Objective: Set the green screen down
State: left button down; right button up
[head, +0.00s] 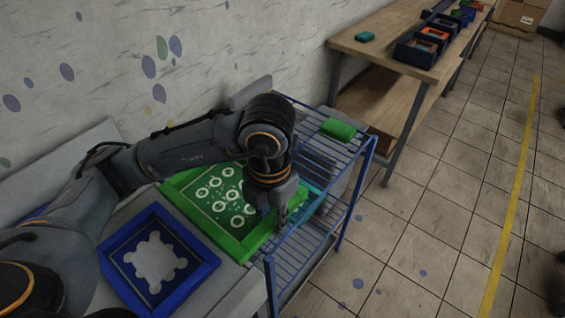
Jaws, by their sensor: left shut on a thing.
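The green screen (213,212) is a flat panel with a bright green frame and white ring shapes on it. It lies at or just above the grey table, with its right edge by the blue wire rack; I cannot tell whether it touches the table. My left gripper (279,222) is shut on the screen's right edge. My left arm crosses over the screen and hides its upper right part. My right gripper is not in view.
A blue-framed screen (202,267) lies on the grey table (235,283). The blue wire rack (352,178) holds a green block (338,129). A wooden bench (386,50) with dark bins (416,54) stands farther back. The tiled floor at right is mostly clear.

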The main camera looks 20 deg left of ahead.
pick_arm(q)
jog(key=w+f, duration=0.1)
jog(key=w, duration=0.1)
jog(key=w+f, duration=0.1)
jog(key=w, duration=0.2)
jog(key=w+a+f, duration=0.1)
jog(key=w, duration=0.1)
jog(key=shift+w+f+p, duration=0.1)
jog(key=shift+w+p, duration=0.1)
jog(key=shift+p, duration=0.2)
jog(key=w+f, duration=0.1)
jog(key=w+f+p, duration=0.1)
jog(key=w+f, duration=0.3)
jog(key=shift+a, duration=0.3)
jog(key=shift+w+f+p, duration=0.3)
jog(key=shift+w+f, duration=0.1)
jog(key=shift+f, duration=0.2)
notch_tip(320, 180, down, 3)
jog(key=shift+w+r+p, duration=0.1)
jog(key=shift+p, duration=0.75)
jog(key=shift+f, duration=0.3)
jog(key=c, duration=1.1)
grip_release()
jog(key=shift+c, duration=0.2)
